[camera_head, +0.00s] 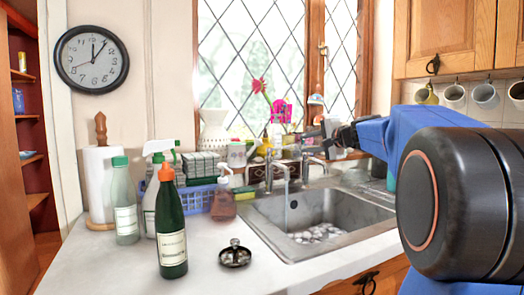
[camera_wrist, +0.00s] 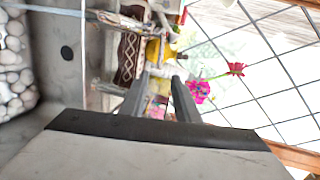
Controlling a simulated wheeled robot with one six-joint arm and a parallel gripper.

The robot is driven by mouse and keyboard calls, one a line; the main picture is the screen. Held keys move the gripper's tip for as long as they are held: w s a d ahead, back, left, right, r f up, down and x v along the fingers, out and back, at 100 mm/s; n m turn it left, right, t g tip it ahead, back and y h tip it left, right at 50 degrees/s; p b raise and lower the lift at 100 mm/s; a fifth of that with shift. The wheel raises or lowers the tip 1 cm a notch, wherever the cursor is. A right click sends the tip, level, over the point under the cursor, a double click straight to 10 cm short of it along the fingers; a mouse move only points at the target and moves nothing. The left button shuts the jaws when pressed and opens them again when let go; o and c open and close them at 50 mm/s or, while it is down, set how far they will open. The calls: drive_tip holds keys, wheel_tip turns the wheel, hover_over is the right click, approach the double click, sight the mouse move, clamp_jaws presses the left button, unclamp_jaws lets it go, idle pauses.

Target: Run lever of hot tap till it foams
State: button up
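Two chrome taps stand behind the grey sink (camera_head: 335,238). A thin stream of water (camera_head: 286,192) falls from the left tap (camera_head: 279,160) into the basin; it shows as a pale streak in the wrist view (camera_wrist: 45,11). The right tap (camera_head: 308,163) stands beside my gripper (camera_head: 330,140) in the head view. In the wrist view my gripper (camera_wrist: 160,82) has its two dark fingers apart, with chrome tap metal (camera_wrist: 160,70) just beyond or between their tips. I cannot tell contact, nor which tap is hot. No foam is visible.
Pale pebbles (camera_head: 318,233) lie in the basin. A green bottle (camera_head: 171,228), a soap dispenser (camera_head: 223,202) and a blue basket (camera_head: 197,198) stand on the left counter. Pink flowers (camera_head: 281,111) stand by the leaded window (camera_head: 250,60). Mugs (camera_head: 485,95) hang at right.

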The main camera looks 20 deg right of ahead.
drive_tip(key=x, duration=1.7)
drive_tip(key=shift+a, duration=0.2)
drive_tip(key=shift+w, duration=0.15)
clamp_jaws()
